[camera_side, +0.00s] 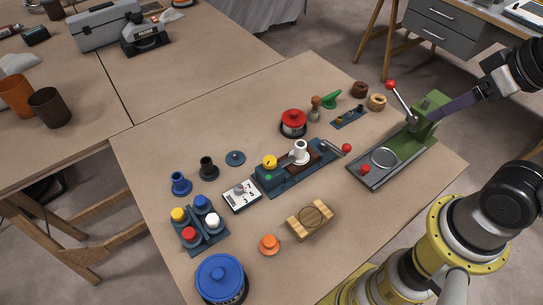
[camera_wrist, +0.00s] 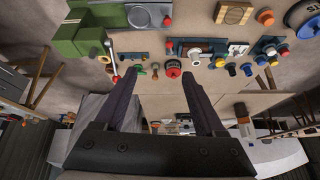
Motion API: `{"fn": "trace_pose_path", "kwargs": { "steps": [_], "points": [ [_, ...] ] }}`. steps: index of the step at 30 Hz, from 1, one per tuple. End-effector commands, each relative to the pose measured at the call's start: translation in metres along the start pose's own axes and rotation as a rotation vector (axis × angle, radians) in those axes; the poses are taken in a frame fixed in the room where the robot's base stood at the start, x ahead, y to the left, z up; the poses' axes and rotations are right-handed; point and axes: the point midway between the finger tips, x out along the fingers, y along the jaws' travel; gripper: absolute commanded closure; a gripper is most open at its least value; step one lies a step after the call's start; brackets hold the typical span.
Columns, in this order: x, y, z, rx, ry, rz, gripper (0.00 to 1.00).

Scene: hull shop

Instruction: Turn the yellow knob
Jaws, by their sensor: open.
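The yellow knob (camera_side: 270,162) stands on the left end of a dark blue base panel (camera_side: 290,183) near the middle of the table. A small yellow spot, likely this knob (camera_wrist: 220,62), also shows in the wrist view. My gripper (camera_side: 434,113) is at the upper right in the side view, over the green machine and well away from the knob. In the wrist view, the two dark fingers of my gripper (camera_wrist: 160,71) are spread apart with nothing between them.
The green machine (camera_side: 415,140) has a raised red-tipped lever. A red knob (camera_side: 293,122), a white switch box (camera_side: 241,196) and a tray of coloured caps (camera_side: 204,246) surround the panel. A wooden block (camera_side: 299,227) and blue lidded pot (camera_side: 221,278) stand in front.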

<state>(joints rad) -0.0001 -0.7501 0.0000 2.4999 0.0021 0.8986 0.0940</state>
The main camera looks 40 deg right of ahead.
Motion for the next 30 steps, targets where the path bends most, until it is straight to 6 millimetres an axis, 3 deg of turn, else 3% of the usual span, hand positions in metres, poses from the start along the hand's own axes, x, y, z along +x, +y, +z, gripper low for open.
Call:
{"fn": "trace_pose_path", "kwargs": {
  "steps": [2,8,14,17,21,27,30],
  "points": [
    [-0.003,-0.003,-0.005,0.128,0.013,-0.016,0.29],
    [-0.010,-0.026,-0.046,0.628,0.006,-0.107,0.29],
    [0.009,-0.063,-0.099,1.143,-0.139,-0.168,0.29],
    [0.033,-0.088,-0.126,1.400,-0.250,-0.160,0.29],
    [0.082,-0.126,-0.153,1.703,-0.418,-0.087,0.29],
    [0.148,-0.164,-0.152,1.813,-0.559,0.043,0.29],
    [0.167,-0.171,-0.142,1.799,-0.589,0.094,0.29]
  ]
}}
